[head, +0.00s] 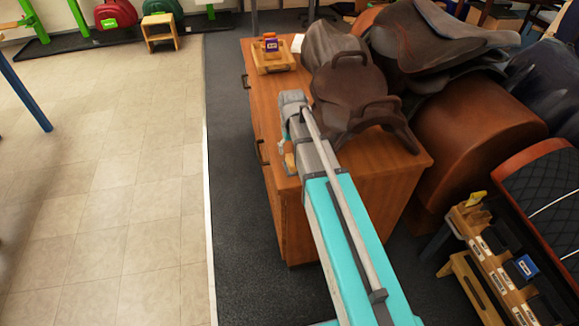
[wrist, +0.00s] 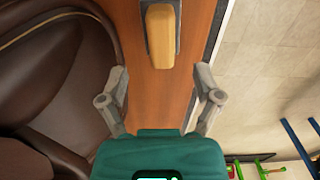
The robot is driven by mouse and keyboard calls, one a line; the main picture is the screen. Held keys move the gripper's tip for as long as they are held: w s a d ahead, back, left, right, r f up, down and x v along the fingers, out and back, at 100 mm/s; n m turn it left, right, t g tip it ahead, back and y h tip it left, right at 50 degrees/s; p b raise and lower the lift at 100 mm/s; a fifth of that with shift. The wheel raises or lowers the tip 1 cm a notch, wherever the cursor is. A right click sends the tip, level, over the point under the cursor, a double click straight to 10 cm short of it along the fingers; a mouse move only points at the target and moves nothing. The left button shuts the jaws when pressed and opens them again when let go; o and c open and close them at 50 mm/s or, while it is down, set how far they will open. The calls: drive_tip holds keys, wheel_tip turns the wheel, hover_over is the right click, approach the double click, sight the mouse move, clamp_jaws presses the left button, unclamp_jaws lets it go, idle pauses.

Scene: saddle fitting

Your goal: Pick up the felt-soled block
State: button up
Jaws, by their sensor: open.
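The felt-soled block, a tan block with rounded edges on a dark grey sole (wrist: 160,35), lies on the wooden cabinet top near its edge. In the head view, a small tan piece of it (head: 290,161) shows beside my arm; the rest is hidden. My gripper (wrist: 161,85) is open and empty in the wrist view, with its fingers spread wide. The block appears ahead of the gap between the fingertips, at the top of the picture, and no finger touches it. In the head view my arm mostly hides the gripper (head: 283,137).
A brown saddle (head: 350,90) sits on the cabinet (head: 375,185), close beside my gripper. A wooden tray (head: 272,62) holding a purple and orange item stands at the cabinet's far end. A rack of labelled blocks (head: 490,255) is at right. Tiled floor at left is clear.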

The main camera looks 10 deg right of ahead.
sight(291, 159)
drive_tip(key=shift+f, duration=0.15)
drive_tip(key=shift+s+a+f+b, duration=0.1)
drive_tip(key=shift+f+b, duration=2.35)
drive_tip(key=shift+b, duration=0.2)
clamp_jaws()
